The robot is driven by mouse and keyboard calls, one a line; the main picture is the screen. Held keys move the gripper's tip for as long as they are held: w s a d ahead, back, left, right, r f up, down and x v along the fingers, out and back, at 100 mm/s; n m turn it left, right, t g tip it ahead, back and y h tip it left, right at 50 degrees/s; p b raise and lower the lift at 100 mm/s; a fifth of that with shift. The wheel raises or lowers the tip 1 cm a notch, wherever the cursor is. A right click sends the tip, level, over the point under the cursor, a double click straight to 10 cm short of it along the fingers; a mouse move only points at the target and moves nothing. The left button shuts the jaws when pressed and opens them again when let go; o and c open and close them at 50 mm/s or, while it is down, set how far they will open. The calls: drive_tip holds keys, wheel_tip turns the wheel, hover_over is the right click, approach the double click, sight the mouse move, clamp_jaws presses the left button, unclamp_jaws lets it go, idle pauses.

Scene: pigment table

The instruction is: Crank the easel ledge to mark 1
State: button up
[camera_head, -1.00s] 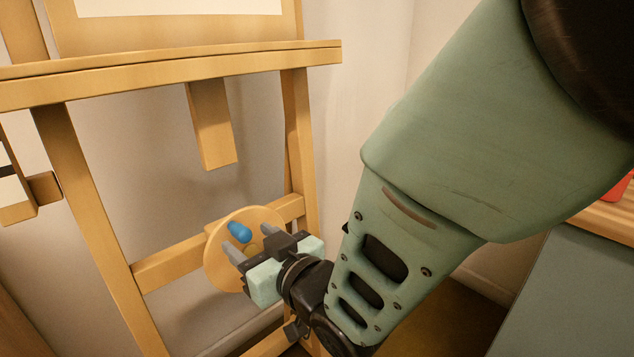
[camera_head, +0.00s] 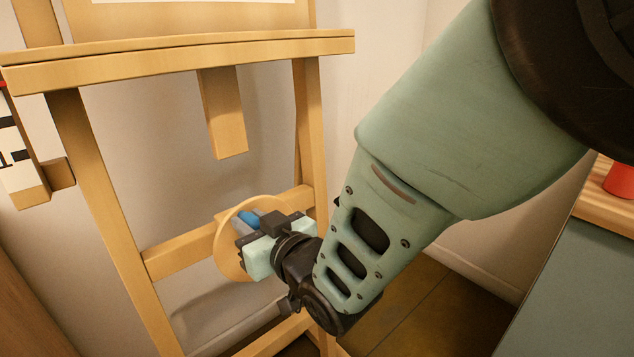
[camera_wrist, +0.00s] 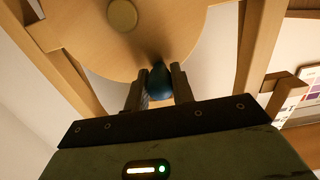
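The easel ledge (camera_head: 190,62) is a wooden bar across the easel, high above the crank. The crank is a round wooden disc (camera_head: 226,262) on the lower crossbar, with a blue handle (camera_head: 248,217) sticking out from it. In the wrist view the blue handle (camera_wrist: 159,84) sits between the fingers of my gripper (camera_wrist: 158,80), which look closed against both its sides. The disc's round centre hub (camera_wrist: 122,14) is above it in that view. A white scale strip (camera_head: 14,150) with black and red marks is at the left; its numbers are not readable.
A small wooden block (camera_head: 60,174) sits beside the scale strip. The easel's legs (camera_head: 105,210) flank the crank. A wall is close behind. A table with a red object (camera_head: 620,180) stands at the right.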

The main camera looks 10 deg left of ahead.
sight(275, 207)
drive_tip(key=shift+w+d+r+b, duration=0.15)
drive_tip(key=shift+w+d+b, duration=0.2)
drive_tip(key=shift+w+d, duration=1)
drive_tip(key=shift+a, duration=0.2)
drive_tip(key=shift+w+d+f+b, duration=0.85)
drive_tip(key=shift+w+d+b, duration=0.1)
drive_tip(key=shift+w+d, duration=0.2)
drive_tip(key=shift+a, duration=0.1)
drive_tip(key=f+b, duration=0.1)
drive_tip(key=d+f+b, duration=0.1)
drive_tip(key=w+f, duration=0.1)
drive_tip(key=shift+w+d+b, duration=0.1)
drive_tip(key=shift+d+b, duration=0.15)
drive_tip(key=shift+b, duration=0.15)
